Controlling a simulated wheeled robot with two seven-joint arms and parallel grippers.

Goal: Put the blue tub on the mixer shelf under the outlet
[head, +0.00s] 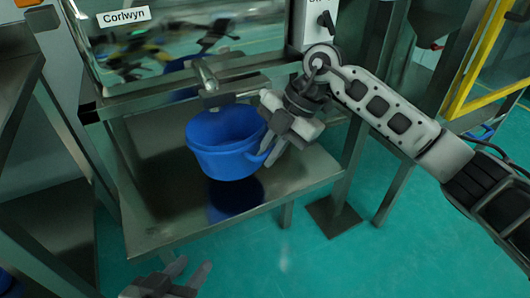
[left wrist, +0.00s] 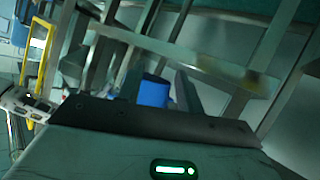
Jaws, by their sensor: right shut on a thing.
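The blue tub (head: 222,160) is upright above or on the metal mixer shelf (head: 160,226), in front of and slightly below the outlet (head: 205,76). Its dark reflection shows in the shelf just under it; I cannot tell whether its base touches. My right gripper (head: 269,150) is shut on the tub's right side, at the handle or rim. My left gripper (head: 190,268) is low at the bottom edge of the head view, empty, its fingers apart. The tub also shows small between the left fingers in the left wrist view (left wrist: 153,92).
The shiny mixer body (head: 190,45) with a "Corlwyn" label stands behind the shelf. A white control box (head: 312,25) with a black knob is at its right. Metal legs and a yellow frame (head: 480,60) stand to the right. Green floor is open in front.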

